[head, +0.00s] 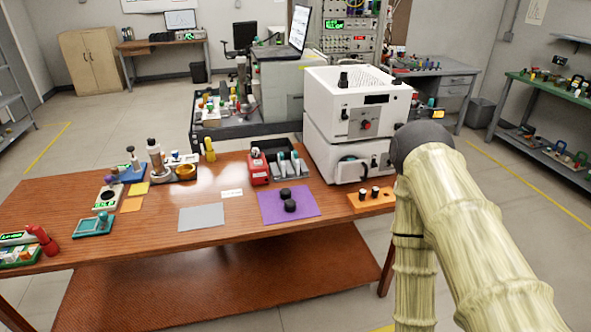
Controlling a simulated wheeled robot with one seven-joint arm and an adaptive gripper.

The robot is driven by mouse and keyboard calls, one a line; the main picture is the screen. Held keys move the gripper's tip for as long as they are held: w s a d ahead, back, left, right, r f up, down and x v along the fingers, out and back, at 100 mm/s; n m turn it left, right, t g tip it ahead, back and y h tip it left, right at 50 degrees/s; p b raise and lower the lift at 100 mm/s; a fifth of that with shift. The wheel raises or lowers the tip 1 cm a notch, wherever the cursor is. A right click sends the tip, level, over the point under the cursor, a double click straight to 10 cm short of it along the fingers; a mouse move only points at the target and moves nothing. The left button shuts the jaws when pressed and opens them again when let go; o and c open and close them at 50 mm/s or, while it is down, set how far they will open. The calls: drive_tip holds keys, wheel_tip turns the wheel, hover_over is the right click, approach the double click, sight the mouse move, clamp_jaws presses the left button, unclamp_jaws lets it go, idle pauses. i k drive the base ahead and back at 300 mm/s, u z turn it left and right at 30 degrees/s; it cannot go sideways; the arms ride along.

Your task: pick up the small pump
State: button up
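I cannot tell for certain which item is the small pump. A small red device (258,168) with a pale front panel stands upright near the back edge of the wooden table, left of the white instruments, and may be it. Nothing is touching it from my side. My arm, in a pale yellow sleeve with a dark rounded joint, rises at the right of the head view. My gripper is out of the picture.
The wooden table (155,237) holds a purple mat (273,212) with black round parts, a grey sheet (201,217), an orange block (357,203) and a teal tray (94,226). Stacked white instruments (334,118) stand at its back right. The table's front middle is clear.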

sight(259, 175)
drive_tip(key=z, duration=0.9)
drive_tip(key=i, duration=1.1)
drive_tip(key=u, duration=2)
